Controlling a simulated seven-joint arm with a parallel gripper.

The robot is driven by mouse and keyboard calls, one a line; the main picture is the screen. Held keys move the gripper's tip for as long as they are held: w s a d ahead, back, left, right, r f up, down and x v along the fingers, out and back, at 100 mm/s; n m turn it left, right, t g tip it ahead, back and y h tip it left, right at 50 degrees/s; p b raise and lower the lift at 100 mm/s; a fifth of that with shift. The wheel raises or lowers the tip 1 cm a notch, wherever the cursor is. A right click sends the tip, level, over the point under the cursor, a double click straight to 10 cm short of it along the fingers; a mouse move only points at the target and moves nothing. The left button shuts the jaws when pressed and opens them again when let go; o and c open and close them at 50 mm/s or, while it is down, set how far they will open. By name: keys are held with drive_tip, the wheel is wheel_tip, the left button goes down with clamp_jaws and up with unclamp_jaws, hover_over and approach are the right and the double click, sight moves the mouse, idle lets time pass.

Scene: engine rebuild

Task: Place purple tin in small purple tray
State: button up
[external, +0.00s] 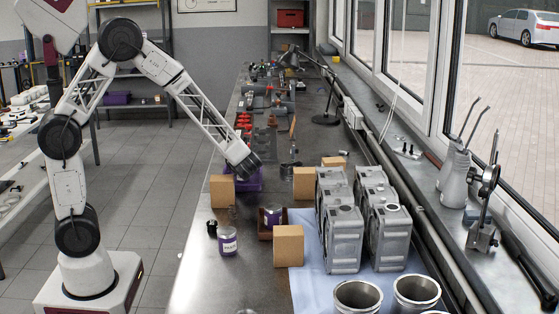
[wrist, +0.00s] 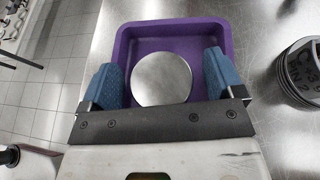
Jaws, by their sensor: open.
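A small purple tray (external: 257,186) sits on the metal bench, and its walls show in the wrist view (wrist: 170,29). A tin with a round silver top (wrist: 161,78) is inside the tray's outline in the wrist view; its side and label are hidden. My gripper (wrist: 160,77) is open, with one blue finger on each side of this tin. In the external view my gripper (external: 247,166) is low over the tray. Another tin with a purple label (external: 228,242) stands on the bench nearer the camera. A similar tin (external: 272,214) stands in a brown tray.
The brown tray (external: 265,232) and several cardboard boxes (external: 289,246) stand near the purple tray. Grey engine blocks (external: 342,240) stand on a blue cloth at the right. A dark ribbed part (wrist: 303,72) is right of the tray in the wrist view.

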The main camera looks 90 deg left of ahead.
drive_tip(key=v, duration=1.2)
drive_tip(key=shift+r, duration=0.1)
idle(0.9)
drive_tip(key=s+d+r+n+t+h, duration=0.1)
drive_tip(key=s+d+r+n+h, duration=0.2)
drive_tip(key=s+d, duration=0.5)
drive_tip(key=s+d+r+n+t+h, duration=0.2)
drive_tip(key=s+d+r+n+h, duration=0.2)
drive_tip(key=s+d, duration=0.5)
drive_tip(key=s+d+r+n+t+h, duration=0.1)
drive_tip(key=s+d+r+n+h, duration=0.3)
drive_tip(key=s+d+n, duration=0.5)
drive_tip(key=d+h, duration=0.2)
drive_tip(key=d, duration=0.3)
drive_tip(key=shift+s+d+t+h, duration=0.15)
drive_tip(key=shift+s+t+h, duration=0.15)
drive_tip(key=shift+t, duration=0.1)
drive_tip(key=shift+w+r, duration=0.1)
drive_tip(key=shift+r, duration=0.05)
idle(2.1)
